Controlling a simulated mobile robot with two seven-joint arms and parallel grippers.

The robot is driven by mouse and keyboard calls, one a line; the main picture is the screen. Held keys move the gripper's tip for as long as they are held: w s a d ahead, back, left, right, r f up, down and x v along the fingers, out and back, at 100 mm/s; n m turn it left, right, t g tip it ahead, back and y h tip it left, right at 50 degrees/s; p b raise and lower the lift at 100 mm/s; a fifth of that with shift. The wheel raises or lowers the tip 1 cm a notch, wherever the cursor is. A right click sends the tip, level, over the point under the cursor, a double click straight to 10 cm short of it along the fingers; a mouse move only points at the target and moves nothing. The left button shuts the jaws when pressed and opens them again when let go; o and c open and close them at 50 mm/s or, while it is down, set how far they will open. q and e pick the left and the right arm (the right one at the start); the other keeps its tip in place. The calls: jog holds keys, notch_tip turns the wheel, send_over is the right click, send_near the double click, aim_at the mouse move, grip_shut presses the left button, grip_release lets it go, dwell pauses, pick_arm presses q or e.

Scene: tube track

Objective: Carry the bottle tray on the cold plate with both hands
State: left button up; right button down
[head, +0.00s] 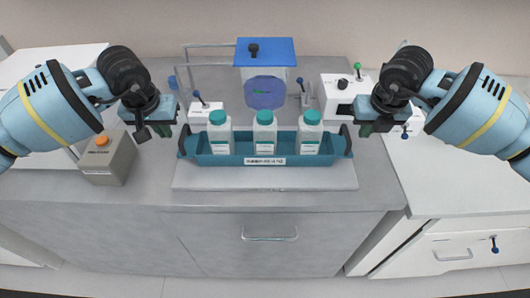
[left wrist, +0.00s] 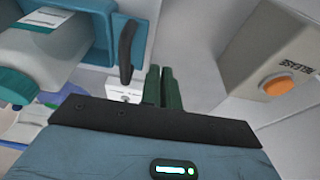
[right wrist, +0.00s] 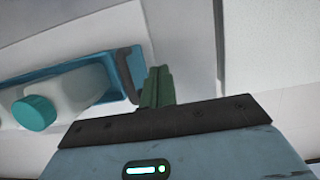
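The teal bottle tray (head: 220,160) sits level on the pale cold plate (head: 265,180) and holds three white bottles with teal caps (head: 265,135). Its dark end handles (head: 184,141) stand up at left and right. My left gripper (head: 162,130) is just outside the left handle, its green fingers together and empty; the left wrist view shows the handle (left wrist: 127,50) beside the fingers, apart. My right gripper (head: 368,129) is just outside the right handle, its fingers together and empty; that handle (right wrist: 128,72) is beside them in the right wrist view.
A grey box with an orange release button (head: 102,141) stands left of the plate. Behind the tray are a blue-topped apparatus (head: 265,52) and a white switch box (head: 342,88). The counter front below the plate is clear.

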pick_arm(q)
jog(key=o, duration=0.3)
pick_arm(e)
jog(key=c, duration=2.1)
grip_release()
jog(key=o, duration=0.4)
pick_arm(q)
jog(key=v, duration=1.2)
pick_arm(e)
jog(key=shift+r, duration=0.1)
jog(key=v, duration=1.1)
jog(key=shift+s+r, duration=0.15)
jog(key=shift+r, duration=0.25)
